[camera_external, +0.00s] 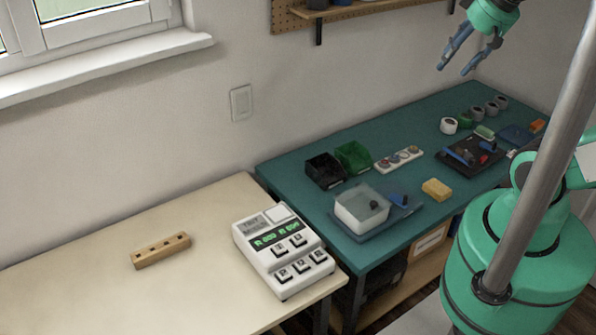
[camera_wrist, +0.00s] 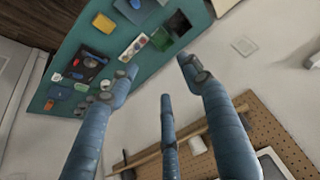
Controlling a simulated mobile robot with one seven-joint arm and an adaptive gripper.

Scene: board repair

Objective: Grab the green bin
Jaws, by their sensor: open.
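The green bin (camera_external: 352,155) stands on the teal bench top, right against a black bin (camera_external: 325,169) on its left. In the wrist view, the green bin (camera_wrist: 160,40) is small and far off, beside the black bin (camera_wrist: 180,23). My gripper (camera_external: 454,70) is high above the back right of the bench, well away from the green bin. Its blue fingers are spread and empty, and in the wrist view (camera_wrist: 156,82) they reach toward the bench and wall.
The teal bench (camera_external: 297,157) also holds a white container (camera_external: 361,209), a yellow sponge (camera_external: 436,189), a strip with round pieces (camera_external: 399,158) and a dark board (camera_external: 455,160). A wall shelf (camera_external: 375,9) is at the back. A keypad device (camera_external: 283,249) sits on the pale table.

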